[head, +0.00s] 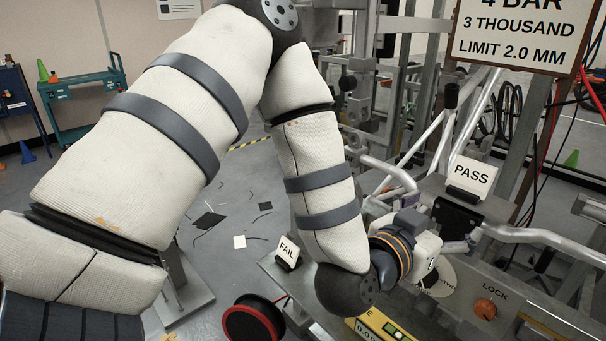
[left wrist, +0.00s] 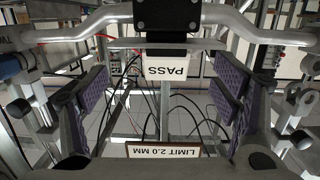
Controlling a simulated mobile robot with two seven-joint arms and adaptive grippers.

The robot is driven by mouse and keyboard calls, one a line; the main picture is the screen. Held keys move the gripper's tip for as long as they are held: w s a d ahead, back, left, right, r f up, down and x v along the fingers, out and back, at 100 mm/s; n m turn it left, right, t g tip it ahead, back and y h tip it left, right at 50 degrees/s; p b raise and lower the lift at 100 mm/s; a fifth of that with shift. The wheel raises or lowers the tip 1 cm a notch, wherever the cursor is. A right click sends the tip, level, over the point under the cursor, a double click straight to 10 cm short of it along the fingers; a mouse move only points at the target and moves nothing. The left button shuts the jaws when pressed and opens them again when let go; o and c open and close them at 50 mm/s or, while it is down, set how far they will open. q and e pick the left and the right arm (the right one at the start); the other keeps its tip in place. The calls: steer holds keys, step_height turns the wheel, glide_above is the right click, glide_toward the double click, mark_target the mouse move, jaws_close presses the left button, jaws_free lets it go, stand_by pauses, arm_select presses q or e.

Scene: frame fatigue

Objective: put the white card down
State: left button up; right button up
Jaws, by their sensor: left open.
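A white card reading PASS (head: 472,176) stands tilted in a black holder (head: 465,195) on the bench at the right. It also shows upside down in the left wrist view (left wrist: 167,70), below a black block and a silver tube. A second white card reading FAIL (head: 288,250) stands in a black holder at the bench's left end. My left gripper (head: 466,238) is beside the silver tube, in front of and below the PASS card. In the left wrist view its purple-padded fingers (left wrist: 163,96) are spread wide with nothing between them. My right gripper is out of view.
Silver tubes (head: 540,238) run close around the left gripper. An orange LOCK knob (head: 485,309) and a yellow gauge box (head: 380,328) are on the bench. A limit sign (head: 515,38) hangs above. A red-rimmed black spool (head: 252,322) is at the lower left.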

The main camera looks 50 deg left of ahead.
arm_select(q)
steer(key=s+f+g, duration=0.4)
steer(key=s+f, duration=0.1)
steer(key=f, duration=0.5)
steer(key=s+f+g, duration=0.3)
steer(key=s+f, duration=0.2)
steer(key=f, duration=0.4)
steer(key=s+a+f+g, duration=0.1)
steer(key=s+f+g, duration=0.2)
steer(key=s, duration=0.6)
steer(key=s+a+f+g, duration=0.2)
steer(key=s+f+g, duration=0.2)
steer(key=s, duration=0.5)
steer(key=s+a+f+n+g+y, duration=0.1)
steer(key=s+f+g, duration=0.3)
steer(key=s, duration=0.5)
steer(key=shift+s+a+f, duration=0.15)
steer(key=shift+a+f, duration=0.6)
steer(key=shift+f, duration=0.05)
